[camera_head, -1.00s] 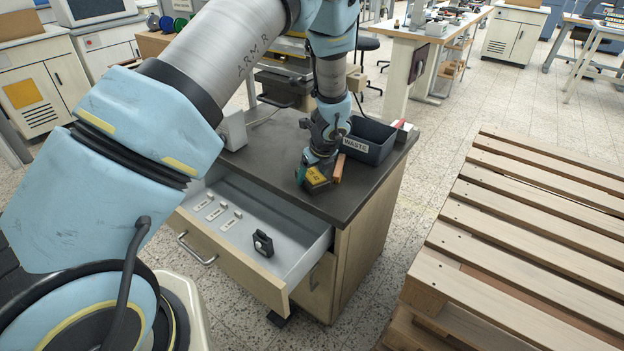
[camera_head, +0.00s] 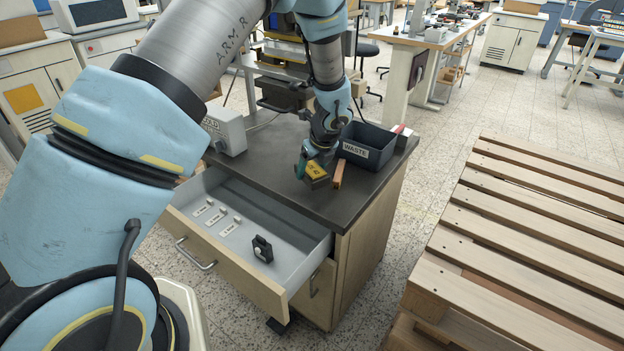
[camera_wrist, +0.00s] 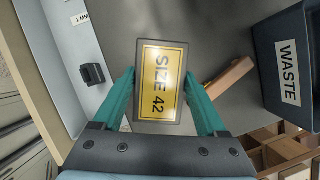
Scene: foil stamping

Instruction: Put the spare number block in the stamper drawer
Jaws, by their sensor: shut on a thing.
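A dark block with a yellow plate reading "SIZE 42" (camera_wrist: 161,82) is held between the teal fingers of my gripper (camera_wrist: 162,100). In the head view the block (camera_head: 316,170) shows below my wrist, over the dark cabinet top, seemingly a little above it. Whether this is the spare number block I cannot tell for certain from its label. The drawer (camera_head: 235,215) is pulled out, below and left of my gripper. It holds a black piece with a round knob (camera_head: 262,249) near its front right and several small labelled pieces at the left. The wrist view shows a black piece (camera_wrist: 92,74) there too.
A wooden stick (camera_head: 339,175) lies on the cabinet top right of the block. A dark bin marked WASTE (camera_head: 368,145) stands behind it. A pale grey box (camera_head: 226,132) stands at the top's left. Wooden pallets (camera_head: 520,245) stand to the right.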

